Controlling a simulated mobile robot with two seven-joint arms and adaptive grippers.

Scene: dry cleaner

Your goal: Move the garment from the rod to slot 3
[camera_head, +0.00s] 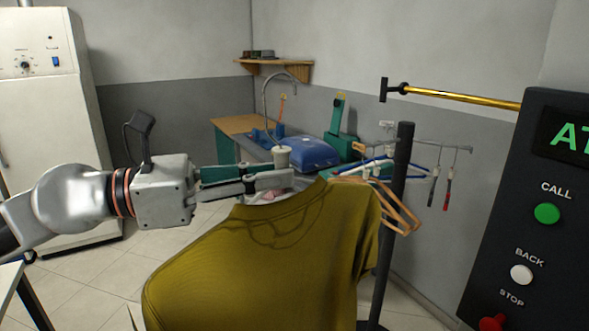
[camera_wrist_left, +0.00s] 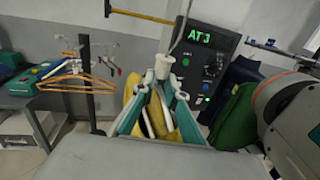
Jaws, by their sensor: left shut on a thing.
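The olive-yellow garment (camera_head: 265,250) hangs below my left gripper (camera_head: 284,178), which comes in from the left and is shut on the white neck of its hanger (camera_head: 281,157). The left wrist view shows the white hanger neck (camera_wrist_left: 164,66) between the fingertips of my left gripper (camera_wrist_left: 160,82), with yellow cloth (camera_wrist_left: 158,115) below. The golden rod (camera_head: 460,95) is at the upper right, apart from the garment; it also shows in the left wrist view (camera_wrist_left: 140,14). The slots are not clearly visible. My right gripper is not in view.
A black control panel (camera_head: 530,220) stands at the right; in the left wrist view its display (camera_wrist_left: 199,35) reads "AT 3". A dark stand (camera_head: 396,200) with several hangers is behind the garment. Green cloth (camera_wrist_left: 236,122) shows at the right of the left wrist view.

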